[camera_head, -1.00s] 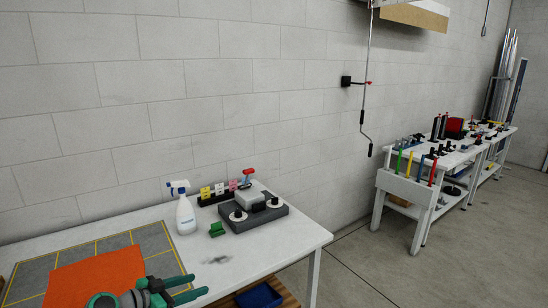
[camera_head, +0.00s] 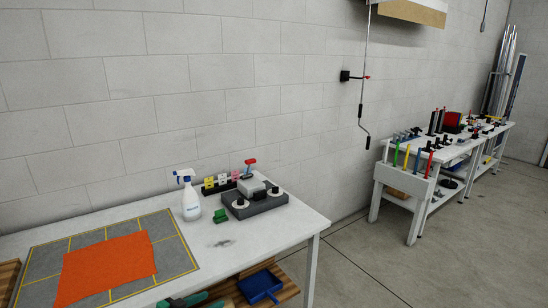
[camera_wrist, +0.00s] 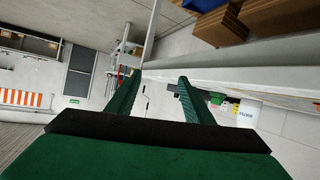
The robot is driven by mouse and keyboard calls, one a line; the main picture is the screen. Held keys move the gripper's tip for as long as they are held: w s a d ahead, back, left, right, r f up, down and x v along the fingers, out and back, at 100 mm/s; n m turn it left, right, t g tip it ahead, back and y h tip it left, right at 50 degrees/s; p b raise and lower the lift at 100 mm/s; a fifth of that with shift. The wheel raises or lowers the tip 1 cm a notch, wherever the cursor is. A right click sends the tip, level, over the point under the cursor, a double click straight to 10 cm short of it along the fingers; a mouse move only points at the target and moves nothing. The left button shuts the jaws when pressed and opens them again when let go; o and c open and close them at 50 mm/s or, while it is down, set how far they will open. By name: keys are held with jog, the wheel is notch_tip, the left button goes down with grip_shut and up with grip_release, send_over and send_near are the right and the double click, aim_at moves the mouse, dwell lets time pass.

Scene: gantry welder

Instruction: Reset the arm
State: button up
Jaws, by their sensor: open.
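My gripper (camera_wrist: 157,82) shows in the wrist view with its two green fingers apart and nothing between them. In the head view only a green part of my gripper (camera_head: 188,300) shows at the bottom edge, in front of the white table (camera_head: 262,238). The rest of my arm is out of that view. The wrist view is turned on its side, with the table's edge close by on the right.
The table holds an orange cloth (camera_head: 108,267) on a grey gridded mat (camera_head: 172,252), a spray bottle (camera_head: 191,200), a green block (camera_head: 220,216) and a dark grey fixture (camera_head: 256,207). A blue dustpan (camera_head: 261,286) lies below. Open floor (camera_head: 370,260) is at right.

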jog(key=s+d+f+n+y, duration=0.2)
jog(key=s+d+f, duration=0.2)
jog(key=f, duration=0.4)
jog(key=s+d+f+n+y, duration=0.2)
jog(key=s+d+f, duration=0.25)
jog(key=f, duration=0.35)
jog(key=s+d+f+n+y, duration=0.1)
jog(key=s+d+f, duration=0.2)
jog(key=s, duration=0.5)
jog(key=s+d+f+n+y, duration=0.2)
jog(key=s+d+f, duration=0.1)
jog(key=s, duration=0.5)
jog(key=s+d+r+t+y, duration=0.1)
jog(key=s+d+r, duration=0.15)
jog(key=s, duration=0.55)
jog(key=s+d+r+t, duration=0.1)
jog(key=s+r, duration=0.3)
jog(key=s, duration=0.3)
jog(key=s+d+r+m+t, duration=0.1)
jog(key=s+d+r+t, duration=0.1)
jog(key=s+r, duration=0.8)
notch_tip(320, 180, up, 3)
jog(key=shift+s+d+r+t+h, duration=0.15)
jog(key=shift+s+d+t+h, duration=0.15)
jog(key=shift+d+h, duration=0.15)
jog(key=shift+c, duration=0.6)
